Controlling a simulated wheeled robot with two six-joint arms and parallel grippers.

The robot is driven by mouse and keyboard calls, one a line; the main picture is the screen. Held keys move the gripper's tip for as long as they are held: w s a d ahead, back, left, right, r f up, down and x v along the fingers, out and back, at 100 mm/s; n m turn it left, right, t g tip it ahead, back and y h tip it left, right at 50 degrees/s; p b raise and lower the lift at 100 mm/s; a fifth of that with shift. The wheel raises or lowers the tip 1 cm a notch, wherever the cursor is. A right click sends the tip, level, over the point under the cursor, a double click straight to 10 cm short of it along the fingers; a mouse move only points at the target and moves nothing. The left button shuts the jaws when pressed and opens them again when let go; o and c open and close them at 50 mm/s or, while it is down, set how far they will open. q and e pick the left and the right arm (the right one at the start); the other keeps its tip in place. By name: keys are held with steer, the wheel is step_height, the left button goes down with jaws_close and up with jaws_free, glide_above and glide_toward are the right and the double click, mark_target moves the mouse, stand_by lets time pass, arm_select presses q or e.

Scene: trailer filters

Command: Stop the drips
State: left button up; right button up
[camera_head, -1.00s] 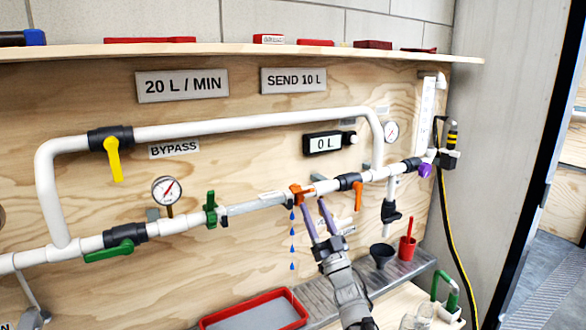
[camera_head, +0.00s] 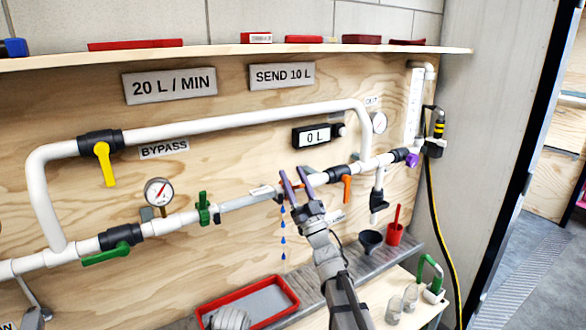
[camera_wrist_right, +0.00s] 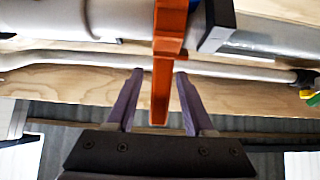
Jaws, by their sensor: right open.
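Blue drops (camera_head: 283,238) hang in a line below the orange clamp on the lower white pipe, at the right end of the grey filter section (camera_head: 245,201). My right gripper's fingers mostly hide this clamp in the head view. In the right wrist view the orange clamp (camera_wrist_right: 170,25) crosses the pipe, and its orange handle (camera_wrist_right: 160,98) hangs between the two purple fingers. My right gripper (camera_head: 293,172) is open around the handle, with gaps on both sides. A green clamp (camera_head: 203,209) stands at the filter's left end. My left gripper's fingers do not show.
An orange-handled valve (camera_head: 347,187) is just right of my gripper. A green-handled valve (camera_head: 112,255) and a yellow-handled bypass valve (camera_head: 104,165) are further left. Glass jars (camera_head: 394,309) stand bottom right.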

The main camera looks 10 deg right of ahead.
steer(key=shift+w+r, duration=0.1)
steer(key=shift+w, duration=0.05)
steer(key=shift+c, duration=0.4)
jaws_close()
stand_by(1.0)
